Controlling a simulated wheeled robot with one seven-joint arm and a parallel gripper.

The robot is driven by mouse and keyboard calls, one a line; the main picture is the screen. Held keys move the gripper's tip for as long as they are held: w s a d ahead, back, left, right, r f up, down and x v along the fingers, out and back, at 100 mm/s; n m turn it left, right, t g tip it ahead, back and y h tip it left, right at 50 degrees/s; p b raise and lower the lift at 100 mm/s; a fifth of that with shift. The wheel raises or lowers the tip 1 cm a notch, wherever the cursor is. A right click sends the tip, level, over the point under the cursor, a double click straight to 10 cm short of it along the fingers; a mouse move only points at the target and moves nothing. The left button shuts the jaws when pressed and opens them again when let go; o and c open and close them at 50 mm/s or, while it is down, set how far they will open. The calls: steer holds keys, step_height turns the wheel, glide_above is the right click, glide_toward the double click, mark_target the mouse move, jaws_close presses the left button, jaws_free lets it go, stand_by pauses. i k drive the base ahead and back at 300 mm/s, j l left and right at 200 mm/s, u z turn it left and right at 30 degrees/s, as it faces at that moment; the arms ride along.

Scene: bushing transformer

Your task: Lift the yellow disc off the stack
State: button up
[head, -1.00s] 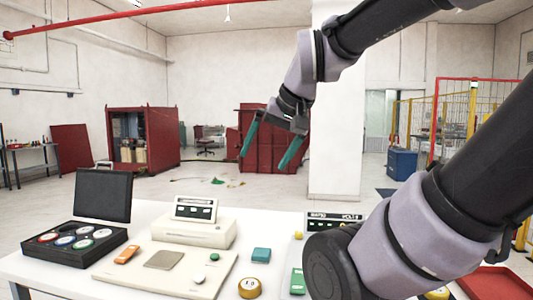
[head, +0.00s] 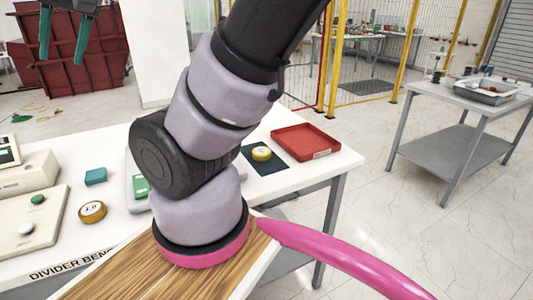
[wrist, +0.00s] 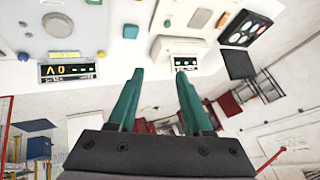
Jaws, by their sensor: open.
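My gripper (head: 61,57) is high at the upper left of the head view, open and empty, its two teal fingers pointing down. The fingers also show in the wrist view (wrist: 159,75), apart with nothing between them.
A teal block (head: 95,176) and a pale panel with buttons (head: 28,225) are on the bench. A red tray (head: 305,141) is at its right end. A grey side table (head: 450,115) with a tray stands farther right, across open floor.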

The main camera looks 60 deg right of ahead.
mark_target(261, 153)
steer(key=z, duration=1.85)
steer(key=k+j+z, duration=0.35)
steer(key=k+j, duration=0.2)
